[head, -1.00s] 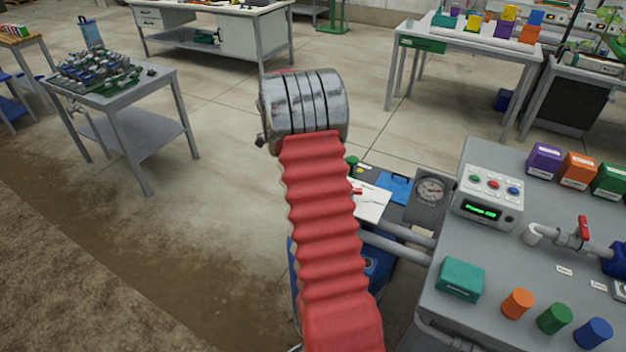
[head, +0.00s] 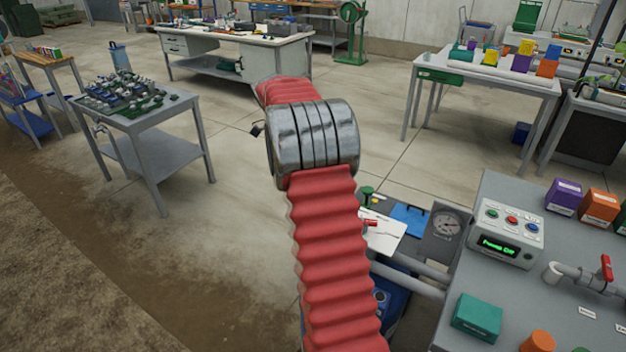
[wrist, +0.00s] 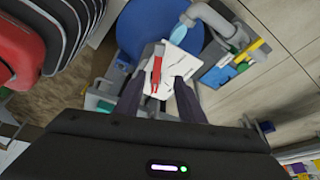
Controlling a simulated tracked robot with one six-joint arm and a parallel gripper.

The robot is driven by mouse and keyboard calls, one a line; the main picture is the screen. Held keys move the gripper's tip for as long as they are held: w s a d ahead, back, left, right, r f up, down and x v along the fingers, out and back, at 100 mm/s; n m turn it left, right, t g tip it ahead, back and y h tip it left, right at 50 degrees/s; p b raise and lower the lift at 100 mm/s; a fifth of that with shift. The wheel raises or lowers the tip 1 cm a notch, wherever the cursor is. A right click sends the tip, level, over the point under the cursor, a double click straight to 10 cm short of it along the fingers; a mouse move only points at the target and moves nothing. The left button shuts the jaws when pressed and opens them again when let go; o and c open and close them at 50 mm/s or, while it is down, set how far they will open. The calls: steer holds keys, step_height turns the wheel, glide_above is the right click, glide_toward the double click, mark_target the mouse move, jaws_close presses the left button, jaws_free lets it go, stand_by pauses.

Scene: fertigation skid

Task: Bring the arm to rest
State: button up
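My arm, in a red ribbed sleeve with a metal joint, rises through the middle of the head view. A further red section shows beyond the joint, pointing away. My gripper is out of sight in the head view. In the wrist view my gripper (wrist: 158,88) has its two dark fingers spread apart, with a visible gap. A red object (wrist: 156,74) on a white sheet (wrist: 176,68) shows between them, apparently below. I see nothing clearly gripped.
A grey skid bench at right carries a control box (head: 506,232) with green lettering, a teal box (head: 477,317) and a red-handled valve (head: 606,267). A gauge (head: 446,224) is near the white sheet. A cluttered grey table (head: 150,127) stands left. Floor between is clear.

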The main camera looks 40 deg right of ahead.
stand_by(0.6)
step_height(320, 180, down, 4)
steer(key=a+n, duration=0.3)
steer(key=n, duration=0.6)
steer(key=s+a+r+n+t+y, duration=0.1)
steer(key=s+a+r+n+t, duration=0.2)
steer(key=s+a+n, duration=0.3)
steer(key=s+a+r+n+t, duration=0.3)
steer(key=s+a+n, duration=0.4)
steer(key=a, duration=1)
steer(key=s+a+r+n+t+y, duration=0.1)
steer(key=s+a+r+n+t, duration=0.2)
steer(key=s+a, duration=0.6)
step_height(320, 180, up, 3)
steer(key=a+n, duration=0.2)
steer(key=n, duration=0.1)
steer(key=shift+a+f+n+y, duration=0.2)
steer(key=shift+a+n+y, duration=0.1)
steer(key=shift+n, duration=0.1)
steer(key=shift+c, duration=0.6)
